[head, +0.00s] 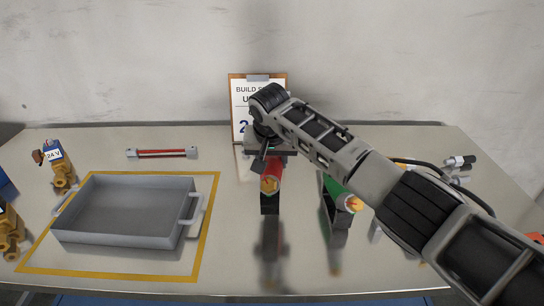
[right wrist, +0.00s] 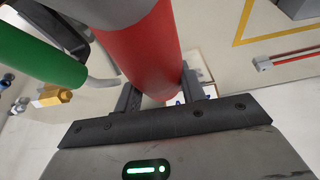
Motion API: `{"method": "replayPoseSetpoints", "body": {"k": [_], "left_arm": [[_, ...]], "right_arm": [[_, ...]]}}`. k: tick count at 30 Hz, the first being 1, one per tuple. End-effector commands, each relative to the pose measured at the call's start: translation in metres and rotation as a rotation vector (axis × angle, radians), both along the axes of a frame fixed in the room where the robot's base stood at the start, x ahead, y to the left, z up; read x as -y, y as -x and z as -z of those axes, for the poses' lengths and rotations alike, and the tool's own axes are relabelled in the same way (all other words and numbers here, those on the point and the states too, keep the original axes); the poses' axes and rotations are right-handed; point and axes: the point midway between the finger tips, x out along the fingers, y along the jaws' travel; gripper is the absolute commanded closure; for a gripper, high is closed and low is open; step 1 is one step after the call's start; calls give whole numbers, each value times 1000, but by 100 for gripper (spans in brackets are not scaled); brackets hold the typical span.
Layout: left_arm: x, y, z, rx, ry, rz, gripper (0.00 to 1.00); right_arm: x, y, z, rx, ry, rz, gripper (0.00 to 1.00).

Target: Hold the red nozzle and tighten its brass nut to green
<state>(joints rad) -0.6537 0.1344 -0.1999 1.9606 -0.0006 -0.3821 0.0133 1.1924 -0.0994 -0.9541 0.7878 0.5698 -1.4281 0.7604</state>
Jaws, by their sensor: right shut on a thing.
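The red nozzle (head: 273,167) stands in a dark frame near the middle of the table, with its brass nut (head: 268,184) at the near end. My right gripper (head: 268,152) reaches over it from behind and is shut on the red nozzle. In the right wrist view the red nozzle (right wrist: 145,50) lies between the two fingers (right wrist: 160,95); its brass nut is not visible there. A green nozzle (head: 332,187) with its own brass nut (head: 353,203) stands to the right; it also shows in the right wrist view (right wrist: 40,52). My left gripper is not in view.
A grey tray (head: 120,238) sits inside a yellow outline at left. Brass valve parts (head: 62,175) lie at the left edge. A red bar (head: 162,153) and a clipboard sign (head: 238,115) are at the back. Black cables (head: 455,185) are at right.

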Motion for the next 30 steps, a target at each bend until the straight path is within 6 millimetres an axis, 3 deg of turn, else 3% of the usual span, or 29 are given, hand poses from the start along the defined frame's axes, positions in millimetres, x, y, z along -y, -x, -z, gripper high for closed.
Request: {"method": "replayPoseSetpoints", "body": {"k": [30], "left_arm": [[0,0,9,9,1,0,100]], "right_arm": [[-1,0,38,2,-2,-2,100]]}}
